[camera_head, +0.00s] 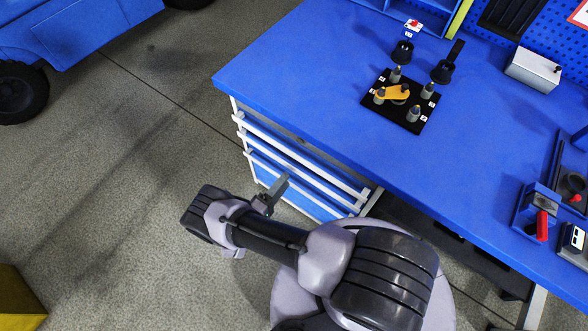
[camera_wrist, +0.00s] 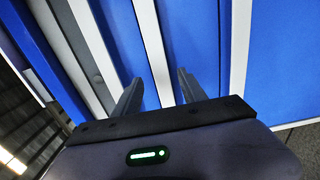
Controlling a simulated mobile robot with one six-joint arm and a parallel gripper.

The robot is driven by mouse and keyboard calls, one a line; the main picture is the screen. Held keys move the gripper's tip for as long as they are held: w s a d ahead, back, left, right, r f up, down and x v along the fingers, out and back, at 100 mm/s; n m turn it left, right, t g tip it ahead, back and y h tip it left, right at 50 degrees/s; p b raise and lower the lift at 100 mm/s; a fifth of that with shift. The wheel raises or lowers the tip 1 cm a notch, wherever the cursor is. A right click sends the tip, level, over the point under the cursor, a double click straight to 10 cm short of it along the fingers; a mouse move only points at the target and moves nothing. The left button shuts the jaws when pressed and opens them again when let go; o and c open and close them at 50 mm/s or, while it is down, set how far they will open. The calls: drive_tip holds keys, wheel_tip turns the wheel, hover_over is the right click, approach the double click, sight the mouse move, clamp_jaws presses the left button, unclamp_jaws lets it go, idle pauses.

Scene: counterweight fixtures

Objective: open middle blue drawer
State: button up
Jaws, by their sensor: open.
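The blue drawers with white bar handles sit under the front edge of the blue workbench (camera_head: 300,90); all look shut. The middle blue drawer appears to be the one with the white handle (camera_wrist: 150,45) seen between my fingers in the wrist view, with its blue front (camera_wrist: 183,40) beside it. My gripper (camera_head: 277,190) is open and in front of the drawer stack in the head view. In the wrist view my gripper (camera_wrist: 158,92) has one finger on each side of that handle. Whether the fingers touch it, I cannot tell.
A black fixture plate (camera_head: 410,117) with pegs and an orange lever is on the worktop. A grey box (camera_head: 533,70) and a red-handled device (camera_head: 541,226) stand farther right. A blue vehicle (camera_head: 75,35) is at upper left. The floor left of the drawers is clear.

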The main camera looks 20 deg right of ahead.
sight(294, 170)
drive_tip(key=b+x, duration=0.1)
drive_tip(key=x, duration=0.6)
drive_tip(key=shift+a, duration=0.1)
clamp_jaws()
idle(1.1)
